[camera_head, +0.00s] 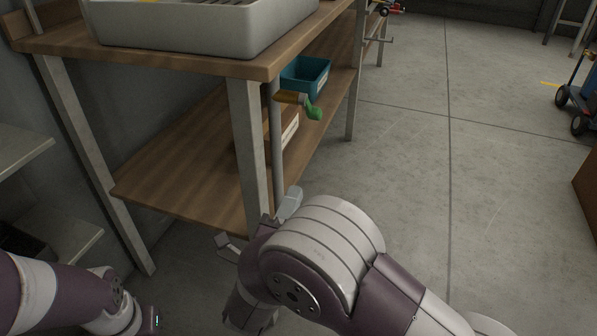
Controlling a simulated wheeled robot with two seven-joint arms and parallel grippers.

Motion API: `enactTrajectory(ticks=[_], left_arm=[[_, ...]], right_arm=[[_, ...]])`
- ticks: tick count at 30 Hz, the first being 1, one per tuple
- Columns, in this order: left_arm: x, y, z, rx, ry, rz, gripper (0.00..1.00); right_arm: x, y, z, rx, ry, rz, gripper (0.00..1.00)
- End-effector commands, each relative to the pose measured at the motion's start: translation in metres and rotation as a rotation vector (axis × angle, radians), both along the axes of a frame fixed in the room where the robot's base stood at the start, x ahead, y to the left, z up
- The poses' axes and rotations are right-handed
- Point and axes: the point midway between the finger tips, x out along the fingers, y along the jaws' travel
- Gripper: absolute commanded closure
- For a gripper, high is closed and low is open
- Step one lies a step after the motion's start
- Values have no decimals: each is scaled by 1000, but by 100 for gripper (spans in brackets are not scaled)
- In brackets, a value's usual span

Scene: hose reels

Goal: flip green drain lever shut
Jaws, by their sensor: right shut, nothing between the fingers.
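The green drain lever (314,112) sits at the end of a brass valve (290,97) that sticks out to the right from a thin grey vertical pipe (277,150) beside the bench leg. The lever hangs down and to the right from the valve. My right gripper (290,204) is mostly hidden behind my own arm; a pale tip shows below the lever, near the pipe's foot and clear of the lever. It is shut and empty. My left arm shows at the lower left, but its fingers are not in the picture.
A wooden workbench (170,52) with grey legs carries a large grey basin (200,30). Its lower shelf (185,160) holds a teal bin (305,75) behind the valve and a labelled box (290,131). Open concrete floor (450,150) lies to the right; a wheeled cart (577,108) stands at the right edge.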

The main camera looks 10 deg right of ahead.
Motion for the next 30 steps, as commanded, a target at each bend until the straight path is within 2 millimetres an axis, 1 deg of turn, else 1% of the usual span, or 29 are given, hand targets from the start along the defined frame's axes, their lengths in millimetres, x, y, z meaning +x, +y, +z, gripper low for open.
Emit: enactTrajectory(ticks=[4,12,14,18,19,20,23,24,27,30], left_arm=[[0,0,2,0,0,0,100],[0,0,1,0,0,0,100],[0,0,0,0,0,0,100],[0,0,-6,0,0,0,100],[0,0,-7,0,0,0,100],[0,0,-9,0,0,0,100],[0,0,-12,0,0,0,100],[0,0,-12,0,0,0,100],[0,0,-13,0,0,0,100],[0,0,-12,0,0,0,100]], right_arm=[[-6,3,-5,-1,-2,0,100],[-6,3,-6,0,-1,-1,100],[-5,0,-6,2,-4,-9,100],[-5,-14,-21,-10,-12,-31,100],[-4,-16,-24,-44,-11,-39,100],[-2,-17,-26,-108,3,-58,100],[1,-16,-27,-423,96,-170,100],[1,-14,-26,-548,138,-226,100],[-2,-10,-22,-835,241,-377,100],[-4,-3,-15,-1059,337,-519,100]])
